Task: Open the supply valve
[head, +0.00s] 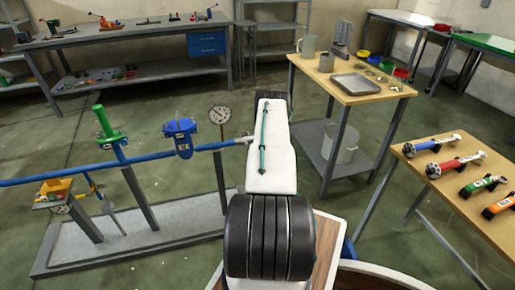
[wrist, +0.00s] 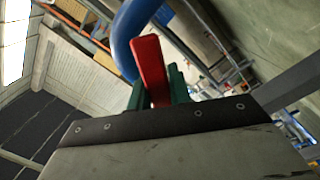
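A red lever handle (wrist: 150,68) stands upright, slightly tilted, in the middle of the wrist view, in front of a curved blue pipe (wrist: 130,38). My gripper (wrist: 158,92) has its two green fingers on either side of the handle's lower part. No clear gap shows between fingers and handle, but I cannot tell whether they press on it. In the head view my white arm hides the gripper and the handle. There the blue pipe (head: 60,178) runs along to a grey end piece (head: 243,139) beside my arm.
The pipe carries a green valve (head: 109,130), a blue filter body (head: 182,137) and a round gauge (head: 220,114), over a grey base tray (head: 150,252). A wooden table (head: 320,72) with cups stands beyond; another at right (head: 440,195) bears coloured tools. Floor between is mostly open.

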